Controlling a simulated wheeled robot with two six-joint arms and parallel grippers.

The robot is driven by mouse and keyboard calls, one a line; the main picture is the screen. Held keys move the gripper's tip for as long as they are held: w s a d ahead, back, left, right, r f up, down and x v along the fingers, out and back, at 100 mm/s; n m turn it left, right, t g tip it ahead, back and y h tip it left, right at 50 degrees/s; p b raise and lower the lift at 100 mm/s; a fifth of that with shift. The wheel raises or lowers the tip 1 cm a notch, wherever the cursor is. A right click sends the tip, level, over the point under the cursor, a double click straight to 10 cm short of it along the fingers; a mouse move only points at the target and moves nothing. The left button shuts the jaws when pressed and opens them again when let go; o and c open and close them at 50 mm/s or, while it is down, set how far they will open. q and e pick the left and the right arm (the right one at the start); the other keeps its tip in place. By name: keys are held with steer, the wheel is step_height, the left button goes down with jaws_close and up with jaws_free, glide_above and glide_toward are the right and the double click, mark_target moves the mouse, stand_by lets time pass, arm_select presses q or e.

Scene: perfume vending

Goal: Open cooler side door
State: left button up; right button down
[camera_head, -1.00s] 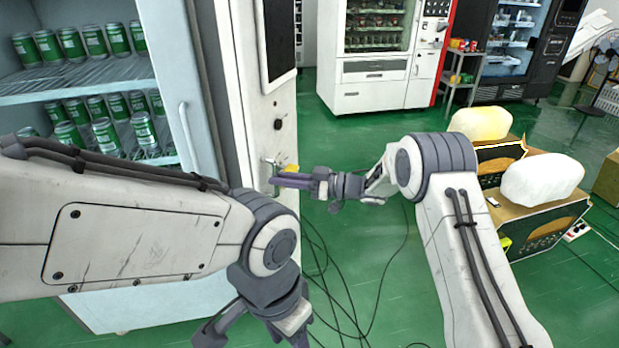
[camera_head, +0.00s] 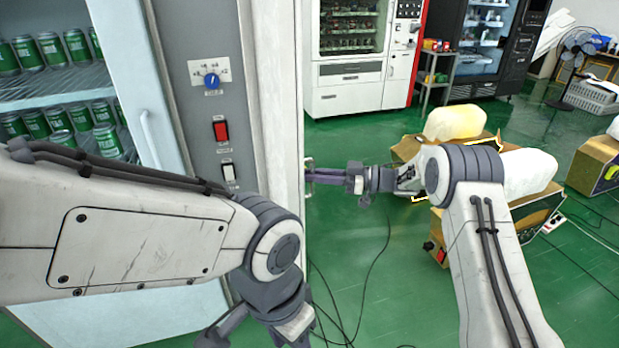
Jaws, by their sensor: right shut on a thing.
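The cooler's side door (camera_head: 280,95) stands swung outward and shows nearly edge-on as a tall white panel. Behind it, a grey control panel (camera_head: 215,120) is exposed, with a blue knob (camera_head: 211,80), a red switch (camera_head: 221,130) and a white switch (camera_head: 228,172). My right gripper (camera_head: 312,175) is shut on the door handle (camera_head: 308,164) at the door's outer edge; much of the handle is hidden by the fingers. My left gripper (camera_head: 255,338) hangs low at the bottom edge, apart from the door; its fingertips are out of view.
The cooler's glass door with a pale handle (camera_head: 149,138) is at left, with green cans (camera_head: 55,50) on shelves. Boxes with white sacks (camera_head: 527,172) stand at right. Cables (camera_head: 375,270) lie on the green floor. Vending machines stand behind.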

arm_select(q)
steer(key=shift+w+a, duration=0.2)
arm_select(e)
steer(key=shift+w+d+r, duration=0.1)
steer(key=shift+w, duration=0.35)
arm_select(q)
steer(key=shift+a, duration=0.1)
arm_select(e)
steer(key=shift+d, duration=0.1)
steer(key=c, duration=0.8)
jaws_free()
steer(key=shift+c, duration=0.2)
arm_select(q)
steer(key=shift+w+a, duration=0.1)
arm_select(e)
steer(key=shift+d, duration=0.1)
arm_select(q)
steer(key=shift+f, duration=0.1)
arm_select(e)
steer(key=shift+d, duration=0.1)
arm_select(q)
step_height(320, 180, down, 2)
steer(key=shift+f+b, duration=0.1)
steer(key=shift+b, duration=1)
arm_select(e)
steer(key=d, duration=1)
steer(key=shift+s+d, duration=0.15)
steer(key=shift+s, duration=0.15)
